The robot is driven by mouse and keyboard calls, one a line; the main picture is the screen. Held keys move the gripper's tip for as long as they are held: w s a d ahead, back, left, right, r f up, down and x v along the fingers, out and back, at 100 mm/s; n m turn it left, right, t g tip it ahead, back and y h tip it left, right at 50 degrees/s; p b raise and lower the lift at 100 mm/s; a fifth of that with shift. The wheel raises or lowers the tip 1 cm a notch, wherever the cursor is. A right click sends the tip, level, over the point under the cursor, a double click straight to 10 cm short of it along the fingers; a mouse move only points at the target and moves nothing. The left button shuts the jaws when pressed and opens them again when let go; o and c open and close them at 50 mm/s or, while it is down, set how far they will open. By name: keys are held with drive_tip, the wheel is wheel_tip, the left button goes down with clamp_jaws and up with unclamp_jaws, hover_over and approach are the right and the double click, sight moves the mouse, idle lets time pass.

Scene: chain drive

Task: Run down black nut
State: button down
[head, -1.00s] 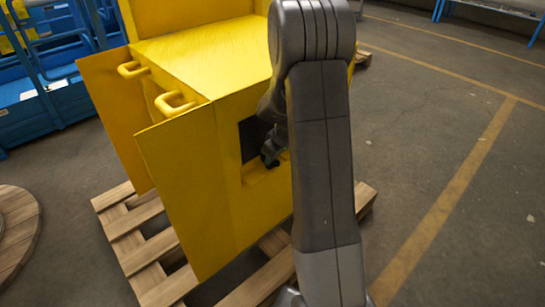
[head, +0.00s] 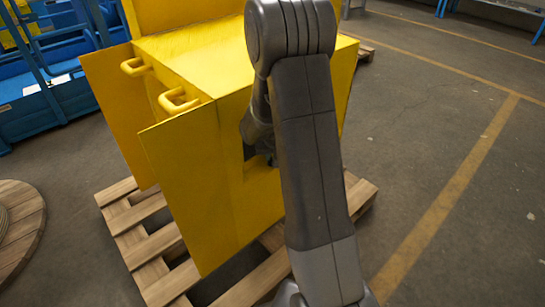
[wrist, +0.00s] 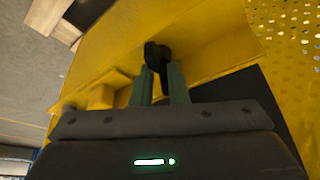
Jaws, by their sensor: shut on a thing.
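The yellow machine housing (head: 215,190) stands on a wooden pallet, with a dark opening in its right side. My arm reaches into that opening in the head view, and my gripper is hidden there behind the arm. In the wrist view my gripper (wrist: 160,72) has its two greenish fingers closed on a small black part, which I take for the black nut (wrist: 157,52). The black nut is at the fingertips, in front of a yellow inner wall. Whether it sits on a thread cannot be seen.
Yellow walls and a block (wrist: 98,97) lie close around the fingers. A perforated yellow panel (wrist: 290,35) is at the upper right of the wrist view. The pallet (head: 150,245) sticks out below the housing. Open floor (head: 430,130) lies to the right.

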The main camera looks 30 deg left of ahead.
drive_tip(key=shift+m+h+b, duration=0.3)
drive_tip(key=shift+m+b, duration=0.3)
drive_tip(key=c, duration=1.4)
unclamp_jaws()
drive_tip(key=shift+r, duration=0.1)
drive_tip(key=p+v, duration=0.3)
drive_tip(key=v, duration=1)
drive_tip(key=shift+s+r, duration=0.25)
drive_tip(key=shift+r, duration=0.05)
